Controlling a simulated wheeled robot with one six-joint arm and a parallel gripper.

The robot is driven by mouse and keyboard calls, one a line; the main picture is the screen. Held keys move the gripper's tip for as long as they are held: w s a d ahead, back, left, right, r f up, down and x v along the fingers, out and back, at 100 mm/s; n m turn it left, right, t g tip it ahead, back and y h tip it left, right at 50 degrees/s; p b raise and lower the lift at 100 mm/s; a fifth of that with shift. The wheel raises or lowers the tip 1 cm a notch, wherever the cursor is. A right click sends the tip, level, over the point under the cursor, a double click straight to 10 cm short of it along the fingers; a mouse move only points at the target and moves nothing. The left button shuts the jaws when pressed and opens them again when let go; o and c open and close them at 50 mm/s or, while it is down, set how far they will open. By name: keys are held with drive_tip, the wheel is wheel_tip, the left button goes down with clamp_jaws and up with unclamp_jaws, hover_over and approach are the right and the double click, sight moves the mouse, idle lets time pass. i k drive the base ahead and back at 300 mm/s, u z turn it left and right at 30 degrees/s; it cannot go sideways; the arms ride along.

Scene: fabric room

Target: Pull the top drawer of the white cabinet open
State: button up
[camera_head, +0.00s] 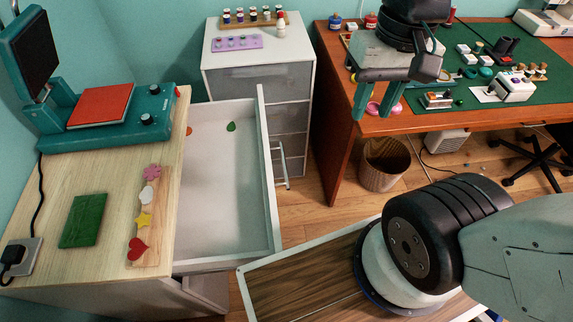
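A white cabinet with a light wood top (105,195) stands at the left. Its top drawer (215,262) is pulled far out to the right, and its pale interior shows. A bar handle (283,165) is on the drawer's right-hand front face. A small green piece and a small orange piece lie inside, near the far end. My gripper (372,110) is at the upper right, over the desk's front edge. Its two teal fingers are apart with nothing between them. It is clear of the handle, to its right and above in the picture.
A white unit with grey drawer fronts (262,80) stands behind the open drawer, its drawers shut. The orange-brown desk (335,150) with a green mat fills the right. A waste basket (384,165) stands beneath it. Some wooden floor between drawer and desk is clear.

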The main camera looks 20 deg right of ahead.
sight(227, 220)
drive_tip(key=k, duration=1.2)
drive_tip(key=z, duration=0.15)
drive_tip(key=i, duration=0.6)
drive_tip(key=z, duration=0.2)
